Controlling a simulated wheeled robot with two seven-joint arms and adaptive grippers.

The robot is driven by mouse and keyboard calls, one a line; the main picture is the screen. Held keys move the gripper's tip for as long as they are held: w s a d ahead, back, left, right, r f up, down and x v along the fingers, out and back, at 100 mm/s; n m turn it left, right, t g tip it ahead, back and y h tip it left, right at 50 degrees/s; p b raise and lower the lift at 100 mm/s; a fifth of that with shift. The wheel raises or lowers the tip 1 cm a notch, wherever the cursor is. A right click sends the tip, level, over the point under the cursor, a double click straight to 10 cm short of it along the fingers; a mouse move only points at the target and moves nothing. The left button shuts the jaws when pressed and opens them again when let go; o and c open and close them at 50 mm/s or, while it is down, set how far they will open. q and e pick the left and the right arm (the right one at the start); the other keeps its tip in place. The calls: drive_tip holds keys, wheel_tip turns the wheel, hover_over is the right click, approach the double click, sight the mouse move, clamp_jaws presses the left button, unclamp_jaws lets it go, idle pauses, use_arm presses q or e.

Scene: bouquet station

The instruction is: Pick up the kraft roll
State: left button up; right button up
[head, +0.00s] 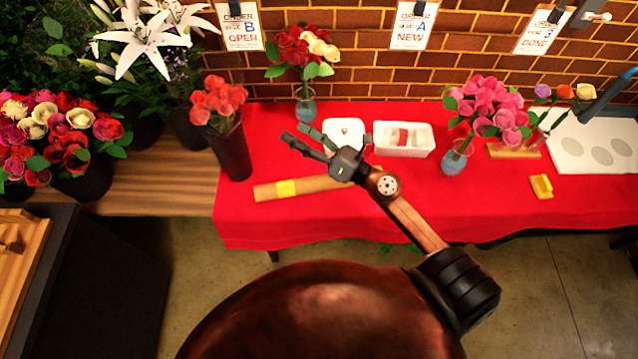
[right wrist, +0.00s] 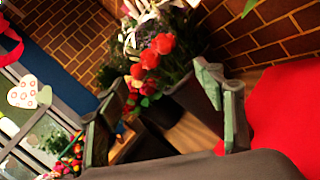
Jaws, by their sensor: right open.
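The kraft roll (head: 313,186) is a brown tube with a yellow band, lying lengthwise near the front edge of the red-covered table (head: 330,222) in the head view. My right gripper (head: 326,142) is open, with its body over the right part of the roll and hiding some of it. Its fingers reach toward the back left, past the roll. The right wrist view shows both fingers spread (right wrist: 165,115) with nothing between them; I cannot make out the roll there. My left gripper is not in view.
A dark vase of red flowers (head: 233,150) stands left of the roll. A small vase with red and cream roses (head: 306,108) and a white tray (head: 404,152) are behind. A vase of pink flowers (head: 455,160) and a yellow object (head: 541,187) stand to the right.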

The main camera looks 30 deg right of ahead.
drive_tip(key=a+f+n+g+y, duration=0.2)
drive_tip(key=a+f+n+g, duration=0.15)
drive_tip(key=n, duration=0.25)
drive_tip(key=n+g+h, duration=0.8)
drive_tip(key=n+g, duration=0.2)
hover_over(323, 181)
drive_tip(key=s+d, duration=0.2)
drive_tip(key=shift+t, duration=0.25)
drive_tip(key=f, duration=2.1)
drive_tip(key=shift+s+a, duration=0.1)
drive_tip(key=shift+a, duration=0.1)
drive_tip(key=shift+x, duration=0.95)
drive_tip(key=x, duration=0.5)
drive_tip(key=shift+s+a+f, duration=0.1)
drive_tip(key=shift+a+f, duration=0.05)
drive_tip(key=shift+f, duration=0.25)
drive_tip(key=shift+c, duration=0.6)
